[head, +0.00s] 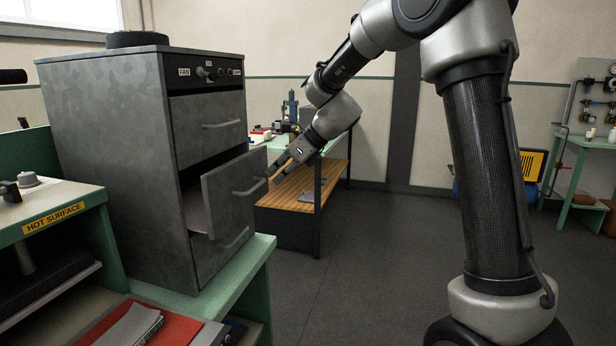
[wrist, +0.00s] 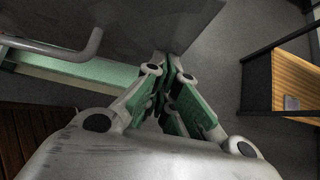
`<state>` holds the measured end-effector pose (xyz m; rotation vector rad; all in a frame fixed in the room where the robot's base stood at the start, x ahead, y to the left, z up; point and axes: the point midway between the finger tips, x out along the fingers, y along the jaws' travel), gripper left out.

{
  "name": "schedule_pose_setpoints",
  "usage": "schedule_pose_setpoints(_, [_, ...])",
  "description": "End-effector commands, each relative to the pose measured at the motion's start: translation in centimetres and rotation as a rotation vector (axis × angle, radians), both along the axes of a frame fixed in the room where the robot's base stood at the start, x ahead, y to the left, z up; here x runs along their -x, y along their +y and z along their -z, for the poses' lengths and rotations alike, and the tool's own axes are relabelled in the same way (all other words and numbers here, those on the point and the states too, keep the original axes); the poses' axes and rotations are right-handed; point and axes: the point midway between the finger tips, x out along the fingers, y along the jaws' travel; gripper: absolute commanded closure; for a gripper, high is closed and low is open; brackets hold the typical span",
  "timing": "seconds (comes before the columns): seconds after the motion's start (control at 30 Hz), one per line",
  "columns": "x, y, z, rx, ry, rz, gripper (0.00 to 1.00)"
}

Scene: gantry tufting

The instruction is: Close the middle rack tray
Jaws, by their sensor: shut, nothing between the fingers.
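The middle rack tray (head: 222,198) is the middle drawer of a grey metal cabinet (head: 110,150). It stands pulled out, with a dark gap along its left side. Its bar handle (head: 250,188) runs across its front, and a grey bar handle also shows at the left of the wrist view (wrist: 62,47). My gripper (head: 274,176) is in front of the tray near the right end of its front. In the wrist view its green-padded fingers (wrist: 172,80) are together and empty, beside the dark drawer front (wrist: 135,22). I cannot tell whether they touch it.
The drawers above (head: 205,122) and below (head: 222,245) look shut. The cabinet stands on a green bench (head: 240,275). A hot-surface stand (head: 55,215) is at left. A wooden-shelf table (head: 300,190) is behind my gripper. The floor (head: 380,260) in the middle is clear.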

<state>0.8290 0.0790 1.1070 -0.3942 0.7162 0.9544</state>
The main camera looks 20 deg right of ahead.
Motion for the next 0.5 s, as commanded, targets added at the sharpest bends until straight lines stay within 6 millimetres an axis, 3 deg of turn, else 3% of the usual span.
schedule_pose_setpoints(0.2, [-2.3, 3.7, 0.0, 0.001, -0.001, -0.003, 1.0])
schedule_pose_setpoints(0.5, [-3.4, 5.4, 0.0, 0.0, 0.0, 0.0, 1.0])
